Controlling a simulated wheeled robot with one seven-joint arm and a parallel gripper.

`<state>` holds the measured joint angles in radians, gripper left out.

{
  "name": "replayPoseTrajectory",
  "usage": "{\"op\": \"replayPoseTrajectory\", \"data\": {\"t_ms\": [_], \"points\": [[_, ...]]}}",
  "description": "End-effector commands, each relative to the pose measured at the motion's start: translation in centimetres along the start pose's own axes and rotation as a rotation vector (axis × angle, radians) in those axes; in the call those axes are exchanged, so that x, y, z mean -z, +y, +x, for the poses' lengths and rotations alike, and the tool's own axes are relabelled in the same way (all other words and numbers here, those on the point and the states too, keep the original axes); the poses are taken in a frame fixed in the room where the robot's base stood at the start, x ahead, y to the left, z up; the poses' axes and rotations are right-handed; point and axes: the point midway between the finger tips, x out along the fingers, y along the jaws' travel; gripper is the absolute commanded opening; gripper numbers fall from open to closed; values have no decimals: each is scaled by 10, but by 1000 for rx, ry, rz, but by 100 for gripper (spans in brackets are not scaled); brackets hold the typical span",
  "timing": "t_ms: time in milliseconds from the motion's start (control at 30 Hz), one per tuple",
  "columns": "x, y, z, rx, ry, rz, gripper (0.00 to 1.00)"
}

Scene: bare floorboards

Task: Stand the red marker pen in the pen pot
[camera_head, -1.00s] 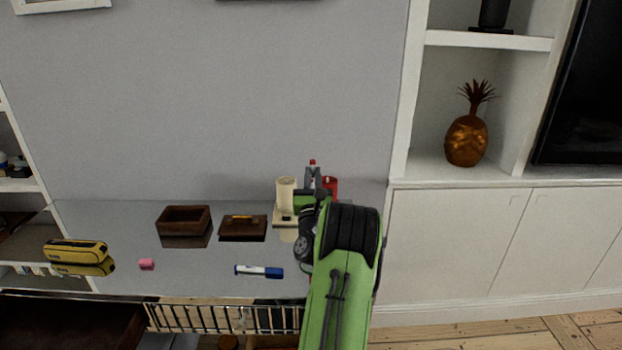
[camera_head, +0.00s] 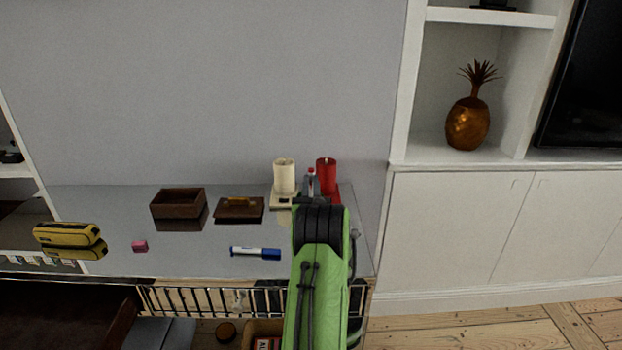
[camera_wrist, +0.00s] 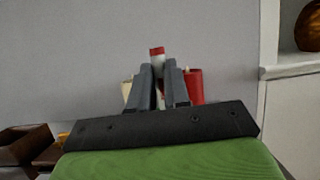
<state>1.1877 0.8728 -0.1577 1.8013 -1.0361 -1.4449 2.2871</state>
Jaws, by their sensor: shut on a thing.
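My gripper (camera_head: 310,184) is shut on the red marker pen (camera_head: 310,171) above the right part of the glossy table. In the wrist view, the pen's red end (camera_wrist: 157,51) and part of its pale body stick up between the two grey fingers (camera_wrist: 159,72). The pen looks about upright; its lower part is hidden. I cannot make out a clear pen pot; it may be hidden behind my arm. A cream cylinder (camera_head: 284,178) and a red cylinder (camera_head: 326,173), which look like candles, stand behind the gripper, to its left and right.
On the table (camera_head: 190,255) are an open brown box (camera_head: 178,204), a brown tray (camera_head: 240,210), a blue-and-white marker (camera_head: 255,253), a pink block (camera_head: 139,246) and a yellow case (camera_head: 68,235). A wall stands behind. The table's front middle is mostly clear.

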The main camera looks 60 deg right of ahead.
Motion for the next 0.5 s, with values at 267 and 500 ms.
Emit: {"op": "replayPoseTrajectory", "data": {"t_ms": [267, 500], "points": [[6, 1, -3, -2, -1, 0, 0], [6, 0, -3, -1, -1, -1, 27]]}}
